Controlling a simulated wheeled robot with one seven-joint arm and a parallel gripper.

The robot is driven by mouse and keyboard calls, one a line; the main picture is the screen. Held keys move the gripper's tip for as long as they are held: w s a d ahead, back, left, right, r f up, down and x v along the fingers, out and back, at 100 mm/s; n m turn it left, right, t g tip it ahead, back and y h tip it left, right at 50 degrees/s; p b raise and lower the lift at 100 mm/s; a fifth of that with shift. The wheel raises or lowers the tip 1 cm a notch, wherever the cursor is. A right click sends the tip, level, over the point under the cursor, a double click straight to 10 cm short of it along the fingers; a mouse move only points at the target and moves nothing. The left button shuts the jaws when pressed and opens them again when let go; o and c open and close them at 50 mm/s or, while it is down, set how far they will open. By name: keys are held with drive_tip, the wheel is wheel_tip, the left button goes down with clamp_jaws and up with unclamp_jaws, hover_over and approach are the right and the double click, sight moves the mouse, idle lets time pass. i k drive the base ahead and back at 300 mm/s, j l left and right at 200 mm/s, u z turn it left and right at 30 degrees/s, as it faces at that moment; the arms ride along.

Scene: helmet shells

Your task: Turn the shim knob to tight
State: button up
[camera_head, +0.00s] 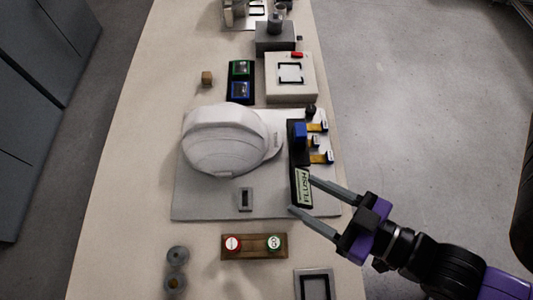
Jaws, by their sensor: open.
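A white helmet shell (222,140) sits on a grey base plate (190,205). Along the plate's right side runs a black strip with a blue block (299,134) on it and several yellow tabs with small labels beside it. A small dark round knob (310,109) stands at the strip's far end; I cannot tell whether it is the shim knob, and its setting is not readable. My gripper (302,195) is open, with its fingers on either side of a pale lettered label (303,188) at the strip's near end.
A wooden box with a red and a green button (254,246) is in front of the plate. A black unit with green and blue windows (240,82) and a white box (291,78) stand behind. The table's left side is mostly clear.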

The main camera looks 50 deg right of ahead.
sight(311, 111)
drive_tip(key=k+j, duration=0.15)
drive_tip(key=j, duration=0.2)
drive_tip(key=k+j, duration=0.15)
drive_tip(key=j, duration=0.25)
drive_tip(key=k+j+z, duration=0.1)
drive_tip(key=j, duration=0.25)
drive_tip(key=k, duration=0.05)
